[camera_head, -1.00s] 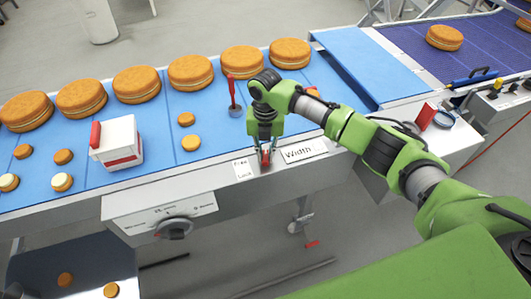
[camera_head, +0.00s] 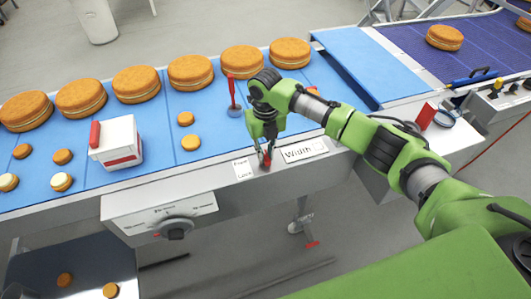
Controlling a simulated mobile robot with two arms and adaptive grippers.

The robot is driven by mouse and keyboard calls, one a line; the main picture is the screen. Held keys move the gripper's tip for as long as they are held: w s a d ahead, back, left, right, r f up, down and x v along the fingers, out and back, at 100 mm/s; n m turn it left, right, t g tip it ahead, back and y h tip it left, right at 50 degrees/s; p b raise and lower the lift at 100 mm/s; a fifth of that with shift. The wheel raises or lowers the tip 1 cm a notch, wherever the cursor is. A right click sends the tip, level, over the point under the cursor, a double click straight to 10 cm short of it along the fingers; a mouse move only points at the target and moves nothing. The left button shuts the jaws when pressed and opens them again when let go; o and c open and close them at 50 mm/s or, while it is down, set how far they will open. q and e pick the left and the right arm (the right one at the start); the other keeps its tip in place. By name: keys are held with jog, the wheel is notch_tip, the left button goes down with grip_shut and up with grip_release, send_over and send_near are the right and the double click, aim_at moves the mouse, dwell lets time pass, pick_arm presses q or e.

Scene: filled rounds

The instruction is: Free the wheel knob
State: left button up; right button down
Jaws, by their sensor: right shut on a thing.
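My right gripper (camera_head: 263,149) reaches down to the front rail of the conveyor and is shut on a small red lever (camera_head: 266,160). The lever sits between a white Free/Lock label (camera_head: 243,169) and a white Width label (camera_head: 304,150). The fingers hide part of the lever, so I cannot tell its exact position. Below the rail hangs a metal crank-like part (camera_head: 303,222) with a red knob (camera_head: 312,244). My left gripper is not in view.
Large round cakes (camera_head: 191,71) line the blue belt (camera_head: 210,118), with small rounds nearer. A white box with a red handle (camera_head: 116,143) and an upright red-handled tool (camera_head: 232,95) stand on it. A dial panel (camera_head: 165,218) is at front left.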

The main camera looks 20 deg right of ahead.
aim_at(265, 155)
jog(key=shift+r, duration=0.1)
jog(key=c, duration=2)
grip_release()
notch_tip(265, 155, up, 12)
